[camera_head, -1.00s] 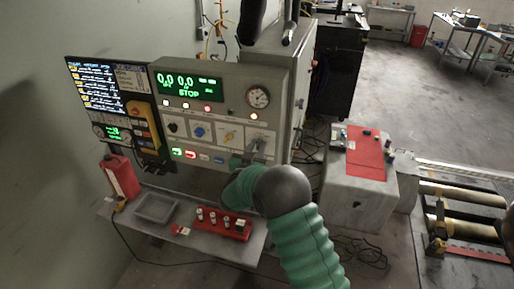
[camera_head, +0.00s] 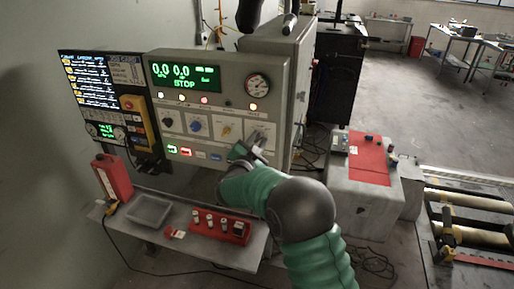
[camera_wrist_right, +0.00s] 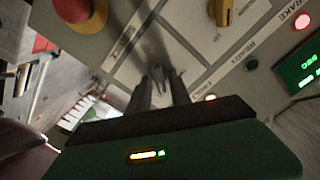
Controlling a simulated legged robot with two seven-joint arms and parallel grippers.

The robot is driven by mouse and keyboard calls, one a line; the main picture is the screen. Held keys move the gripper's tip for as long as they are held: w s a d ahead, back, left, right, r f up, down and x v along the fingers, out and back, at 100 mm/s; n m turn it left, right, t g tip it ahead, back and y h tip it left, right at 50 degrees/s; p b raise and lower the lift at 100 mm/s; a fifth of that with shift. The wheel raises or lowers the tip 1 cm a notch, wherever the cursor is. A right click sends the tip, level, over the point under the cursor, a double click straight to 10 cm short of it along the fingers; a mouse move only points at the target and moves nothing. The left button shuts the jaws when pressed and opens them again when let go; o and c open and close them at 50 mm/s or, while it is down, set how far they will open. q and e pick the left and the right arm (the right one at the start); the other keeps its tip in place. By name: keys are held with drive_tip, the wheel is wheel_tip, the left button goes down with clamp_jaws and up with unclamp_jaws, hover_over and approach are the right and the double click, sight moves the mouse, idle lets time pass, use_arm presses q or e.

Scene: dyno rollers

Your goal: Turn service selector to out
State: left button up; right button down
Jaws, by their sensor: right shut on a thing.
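The grey control panel (camera_head: 215,85) stands at the left of the head view, with a row of selector knobs under its green display. My right gripper (camera_head: 256,140) is at the rightmost selector square, right of the yellow knob (camera_head: 226,131). In the right wrist view my gripper (camera_wrist_right: 160,80) has its two dark fingers close together at the panel face, shut on a small grey selector knob (camera_wrist_right: 160,71). The knob lies in the square by the partly readable service label. The fingers hide most of it, so its pointing direction cannot be told. My left gripper is not in view.
A red emergency button (camera_wrist_right: 73,8) and the yellow knob (camera_wrist_right: 223,12) are near the fingers. Lit push buttons (camera_head: 172,150) sit lower on the panel. Below is a shelf (camera_head: 190,245) with a grey tray (camera_head: 150,210), red rack (camera_head: 221,228) and red bottle (camera_head: 113,177).

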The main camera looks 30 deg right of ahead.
drive_tip(key=shift+r+m+b, duration=0.1)
drive_tip(key=shift+m+b, duration=0.2)
drive_tip(key=shift+m, duration=0.1)
drive_tip(key=c, duration=1.5)
unclamp_jaws()
drive_tip(key=shift+w+d, duration=0.1)
drive_tip(key=b+v, duration=0.2)
drive_tip(key=v, duration=1.4)
drive_tip(key=shift+s+a, duration=0.2)
drive_tip(key=shift+a, duration=0.15)
